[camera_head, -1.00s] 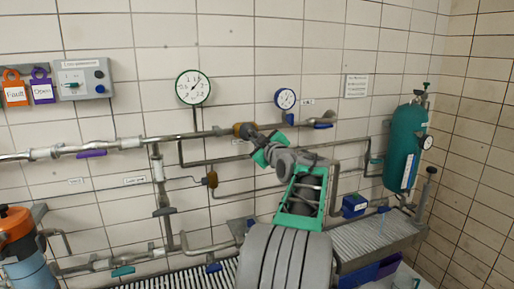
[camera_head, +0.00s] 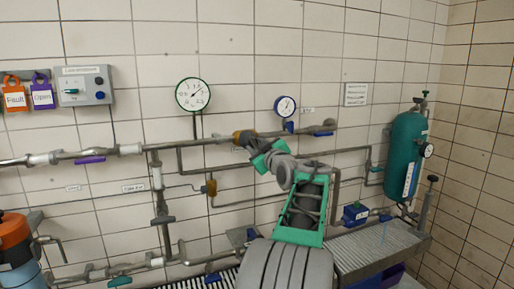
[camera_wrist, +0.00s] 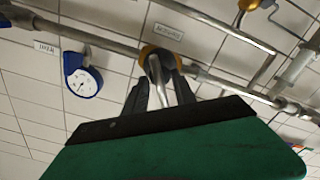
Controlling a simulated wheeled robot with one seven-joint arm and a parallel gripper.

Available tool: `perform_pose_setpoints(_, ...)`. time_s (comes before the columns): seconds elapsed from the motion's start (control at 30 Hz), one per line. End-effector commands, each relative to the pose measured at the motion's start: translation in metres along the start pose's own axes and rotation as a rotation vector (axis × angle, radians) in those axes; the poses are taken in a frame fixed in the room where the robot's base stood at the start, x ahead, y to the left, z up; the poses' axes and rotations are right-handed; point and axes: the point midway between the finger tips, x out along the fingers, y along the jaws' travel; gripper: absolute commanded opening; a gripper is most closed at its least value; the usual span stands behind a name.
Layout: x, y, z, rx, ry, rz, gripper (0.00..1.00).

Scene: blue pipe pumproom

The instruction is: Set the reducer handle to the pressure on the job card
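The brass-coloured reducer (camera_head: 243,137) sits on the upper pipe; in the wrist view its body (camera_wrist: 160,54) is at the top centre. Its silver handle (camera_wrist: 160,76) points down between the dark fingers of my gripper (camera_wrist: 163,82), which sit close against it on both sides; the contact is partly hidden. In the head view my gripper (camera_head: 254,147) is at the reducer. A green-rimmed gauge (camera_head: 193,95) is up left of it, its needle pointing up right. A blue gauge (camera_head: 285,106) is to the right. A white card (camera_head: 355,95) hangs on the wall, its print too small to read.
A teal cylinder (camera_head: 405,155) stands at the right. Pipes run along the tiled wall around my arm. A grey switch box (camera_head: 84,86) and orange (camera_head: 14,97) and purple (camera_head: 42,95) tags hang at the left. A ribbed bench (camera_head: 380,246) lies below.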

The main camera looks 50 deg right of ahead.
Motion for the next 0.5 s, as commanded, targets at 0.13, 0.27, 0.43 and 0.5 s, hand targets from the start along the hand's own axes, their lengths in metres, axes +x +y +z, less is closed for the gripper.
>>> perform_pose_setpoints(0.13, -0.021, 0.0, 0.003, -0.002, 0.0, 0.004, 0.32)
perform_pose_setpoints(0.27, -0.05, 0.0, 0.004, -0.002, -0.001, 0.005, 0.32)
perform_pose_setpoints(0.43, -0.073, 0.0, 0.002, -0.001, -0.001, 0.002, 0.32)
perform_pose_setpoints(0.5, -0.076, 0.0, 0.002, 0.0, -0.001, 0.001, 0.32)
